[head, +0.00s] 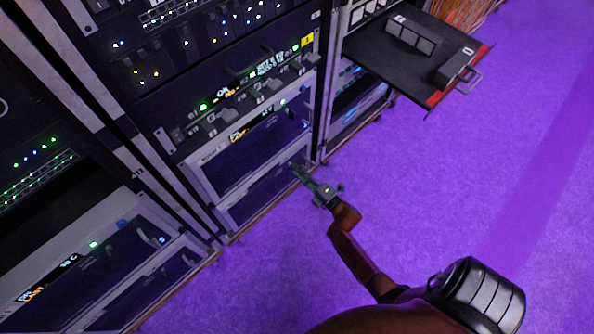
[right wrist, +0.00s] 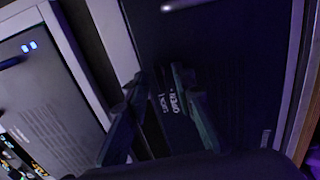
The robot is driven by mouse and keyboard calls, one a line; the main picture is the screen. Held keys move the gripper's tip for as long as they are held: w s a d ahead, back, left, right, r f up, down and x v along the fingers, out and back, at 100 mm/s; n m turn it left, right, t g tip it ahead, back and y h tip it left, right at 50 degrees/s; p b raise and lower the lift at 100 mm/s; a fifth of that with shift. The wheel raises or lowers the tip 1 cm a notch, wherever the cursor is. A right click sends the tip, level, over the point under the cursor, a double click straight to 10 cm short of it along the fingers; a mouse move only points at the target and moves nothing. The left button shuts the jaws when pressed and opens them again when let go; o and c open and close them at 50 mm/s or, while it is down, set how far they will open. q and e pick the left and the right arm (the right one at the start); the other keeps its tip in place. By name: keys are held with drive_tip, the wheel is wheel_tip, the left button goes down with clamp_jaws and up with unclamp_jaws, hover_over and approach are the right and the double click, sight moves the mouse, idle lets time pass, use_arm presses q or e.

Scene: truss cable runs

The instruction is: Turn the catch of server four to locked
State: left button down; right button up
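My right gripper (head: 300,171) is at the front of the lowest dark panel (head: 262,199) of the middle rack. In the right wrist view, its two fingers (right wrist: 157,82) stand apart with a gap between them. A dark panel face (right wrist: 225,75) lies beyond them. Small white lettering (right wrist: 168,103) shows between the fingers and seems to include the word "OPEN". I cannot make out the catch itself, its position, or whether the fingers touch it. No number four is readable on this panel. My left gripper is not in view.
A pull-out shelf (head: 390,60) with a red edge juts from the right rack and carries small boxes (head: 413,36). Another rack (head: 60,240) stands at the left. The purple floor (head: 480,170) to the right is clear.

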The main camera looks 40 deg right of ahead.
drive_tip(key=shift+c, duration=0.6)
clamp_jaws()
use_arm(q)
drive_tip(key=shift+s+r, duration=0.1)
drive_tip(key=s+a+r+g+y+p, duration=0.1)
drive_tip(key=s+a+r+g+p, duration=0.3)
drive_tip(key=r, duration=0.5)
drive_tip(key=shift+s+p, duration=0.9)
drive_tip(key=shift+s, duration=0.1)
use_arm(e)
drive_tip(key=shift+m, duration=8.8)
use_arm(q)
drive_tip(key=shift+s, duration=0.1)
use_arm(e)
drive_tip(key=shift+m, duration=0.3)
